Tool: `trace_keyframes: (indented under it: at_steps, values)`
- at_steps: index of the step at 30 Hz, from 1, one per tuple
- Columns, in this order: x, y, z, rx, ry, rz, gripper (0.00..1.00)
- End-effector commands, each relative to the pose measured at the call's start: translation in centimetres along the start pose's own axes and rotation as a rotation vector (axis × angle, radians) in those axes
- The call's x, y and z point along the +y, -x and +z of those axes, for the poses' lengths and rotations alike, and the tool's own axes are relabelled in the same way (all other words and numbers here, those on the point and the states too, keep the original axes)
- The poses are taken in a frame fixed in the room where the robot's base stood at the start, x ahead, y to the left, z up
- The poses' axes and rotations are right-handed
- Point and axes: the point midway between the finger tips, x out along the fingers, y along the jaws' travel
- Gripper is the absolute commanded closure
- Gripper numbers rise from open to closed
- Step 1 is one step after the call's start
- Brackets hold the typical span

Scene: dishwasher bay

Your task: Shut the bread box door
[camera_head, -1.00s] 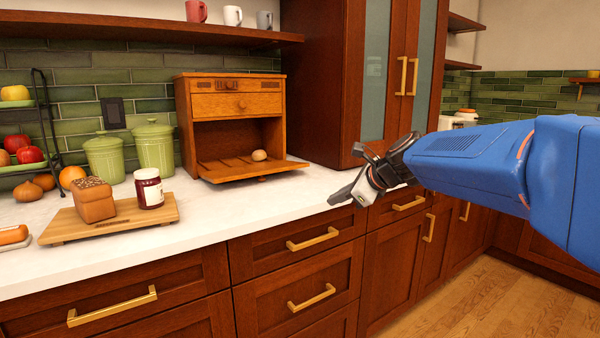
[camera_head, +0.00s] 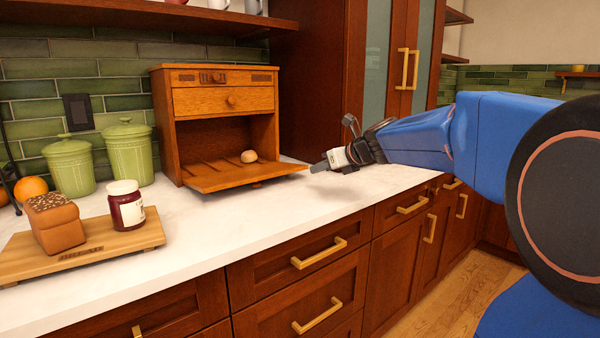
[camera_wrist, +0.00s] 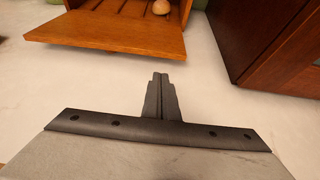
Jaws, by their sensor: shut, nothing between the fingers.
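The wooden bread box (camera_head: 222,102) stands on the white counter against the tiled wall. Its door (camera_head: 240,177) is folded down, open, and sticks out toward the front. A bread roll (camera_head: 249,156) lies inside near the door. In the wrist view the door (camera_wrist: 120,36) is at the upper left, with the roll (camera_wrist: 162,7) behind it. My gripper (camera_head: 318,167) is shut and empty, just right of the door's right front corner and apart from it. In the wrist view the closed fingertips (camera_wrist: 160,76) lie over the counter, below and right of the door edge.
A tall wooden cabinet (camera_head: 310,75) stands right of the bread box. Two green canisters (camera_head: 129,152) are left of it. A jam jar (camera_head: 126,206) and a loaf (camera_head: 55,225) sit on a cutting board (camera_head: 100,250). The counter in front of the door is clear.

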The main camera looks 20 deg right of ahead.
Motion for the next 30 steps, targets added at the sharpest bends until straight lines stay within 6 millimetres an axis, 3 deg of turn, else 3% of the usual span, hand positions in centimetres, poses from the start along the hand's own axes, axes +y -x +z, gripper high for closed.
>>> trace_keyframes:
  at_steps: [18, 30]
  values:
    - [0.1, -8.5, 0.0, 0.001, 0.000, 0.001, 1.00]
    - [0.0, -9.8, 0.0, 0.000, 0.002, 0.000, 1.00]
